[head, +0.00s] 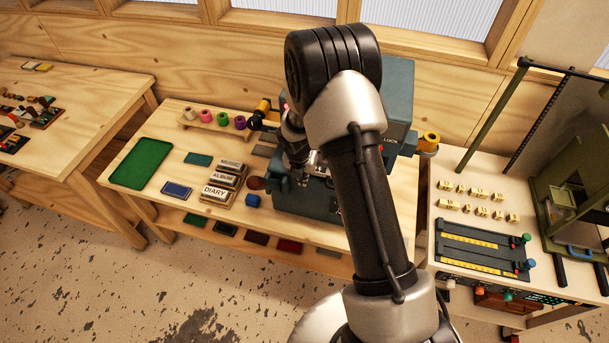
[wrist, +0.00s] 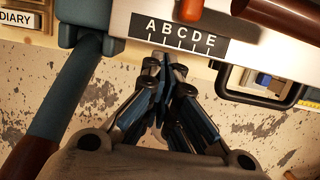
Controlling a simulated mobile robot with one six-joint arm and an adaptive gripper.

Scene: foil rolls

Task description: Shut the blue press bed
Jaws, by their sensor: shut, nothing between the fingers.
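The blue press (head: 398,95) stands at the back of the middle table, with a grey-blue body partly hidden behind my arm. Its lower part (head: 308,203) shows in front, left of my arm. In the wrist view a pale bar with a black A-to-E scale (wrist: 180,35) crosses the top; it seems to be the front of the bed. My gripper (wrist: 165,62) is shut and empty, its tips close to this bar below the scale; contact cannot be told. In the head view my gripper (head: 305,175) is at the press front, partly hidden. How far the bed is out is unclear.
A blue lever with a brown grip (wrist: 30,152) runs close by on the left in the wrist view. A right-hand table holds brass type pieces (head: 478,191).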

